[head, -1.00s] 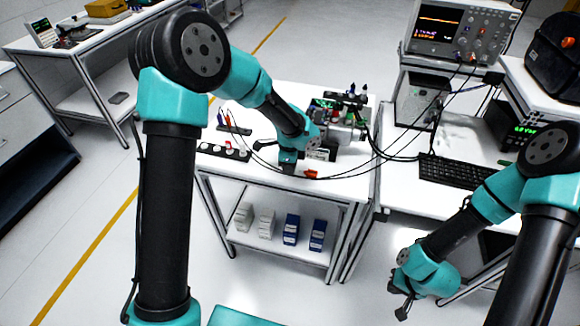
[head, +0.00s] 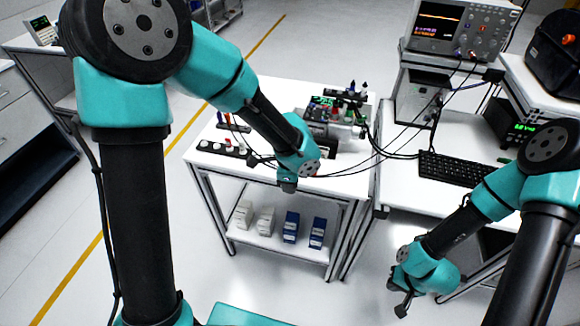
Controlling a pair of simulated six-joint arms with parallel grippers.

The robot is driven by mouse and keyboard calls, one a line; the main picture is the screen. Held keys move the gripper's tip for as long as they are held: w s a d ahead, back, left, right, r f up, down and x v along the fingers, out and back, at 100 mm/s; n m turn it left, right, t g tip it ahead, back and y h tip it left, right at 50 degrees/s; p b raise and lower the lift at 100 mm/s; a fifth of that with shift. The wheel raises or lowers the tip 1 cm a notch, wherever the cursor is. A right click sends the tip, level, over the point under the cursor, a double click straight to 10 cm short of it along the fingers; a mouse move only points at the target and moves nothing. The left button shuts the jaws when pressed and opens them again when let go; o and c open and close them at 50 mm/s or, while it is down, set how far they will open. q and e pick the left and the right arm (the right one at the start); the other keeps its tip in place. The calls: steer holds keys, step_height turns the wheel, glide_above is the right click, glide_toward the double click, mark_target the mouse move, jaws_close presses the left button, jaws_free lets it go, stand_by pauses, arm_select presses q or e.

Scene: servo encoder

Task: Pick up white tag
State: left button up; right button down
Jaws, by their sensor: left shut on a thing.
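My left gripper (head: 287,184) hangs at the front edge of the white bench (head: 345,187), pointing down. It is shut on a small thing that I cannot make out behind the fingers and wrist. I cannot clearly pick out a white tag. The servo unit (head: 338,130) with its grey body and green connectors stands on the bench behind my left wrist, which partly covers it. My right gripper (head: 398,298) hangs low over the floor at the right, away from the bench, with its fingers apart and nothing seen between them.
A dark strip with small round pieces (head: 222,148) lies at the bench's left. Black cables (head: 385,155) run from the servo unit toward the oscilloscope (head: 462,28). A keyboard (head: 452,169) is on the right-hand desk. Blue and white boxes (head: 291,227) stand on the lower shelf.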

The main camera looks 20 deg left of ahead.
arm_select(q)
steer(key=shift+s+d+r, duration=0.1)
steer(key=shift+s+d, duration=0.1)
steer(key=shift+s, duration=0.5)
steer(key=shift+s+d+r, duration=0.1)
steer(key=shift+s+d, duration=0.1)
steer(key=shift+s, duration=0.55)
steer(key=shift+s+d, duration=0.2)
steer(key=shift+s, duration=0.5)
